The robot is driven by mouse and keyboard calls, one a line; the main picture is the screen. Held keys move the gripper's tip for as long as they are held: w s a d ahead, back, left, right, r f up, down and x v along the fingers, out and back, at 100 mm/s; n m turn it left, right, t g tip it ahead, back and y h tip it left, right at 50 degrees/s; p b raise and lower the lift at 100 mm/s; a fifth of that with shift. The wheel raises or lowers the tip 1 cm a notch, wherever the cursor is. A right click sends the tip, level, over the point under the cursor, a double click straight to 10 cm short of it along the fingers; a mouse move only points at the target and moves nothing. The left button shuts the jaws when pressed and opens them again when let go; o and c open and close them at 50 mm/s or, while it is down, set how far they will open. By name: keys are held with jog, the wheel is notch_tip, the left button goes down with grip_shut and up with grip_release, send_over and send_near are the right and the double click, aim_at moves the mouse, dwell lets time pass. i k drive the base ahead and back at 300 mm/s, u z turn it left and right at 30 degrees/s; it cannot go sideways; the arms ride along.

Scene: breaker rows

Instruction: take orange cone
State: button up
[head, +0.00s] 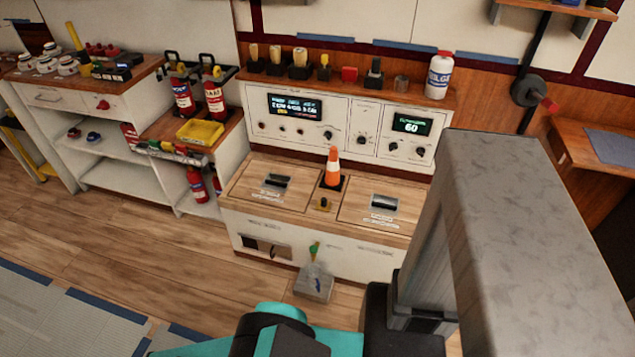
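The orange cone (333,167) has a white band and a dark square base. It stands upright on the wooden top of the control console (300,222), between two panels with dark handles. Nothing touches it. My arm shows at the bottom and right of the head view, in front of and to the right of the console. My gripper's fingers cannot be made out, so its opening is hidden from me.
A shelf above the console holds several small tools and a white bottle (439,75). A yellow tray (200,131) and fire extinguishers (215,93) stand to the left. A grey block (314,284) with a green-topped handle sits before the console. Wooden floor is clear at left.

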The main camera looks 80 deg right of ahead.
aim_at(331, 180)
jog(key=u, duration=0.9)
jog(key=k, duration=1.55)
jog(key=z, duration=0.7)
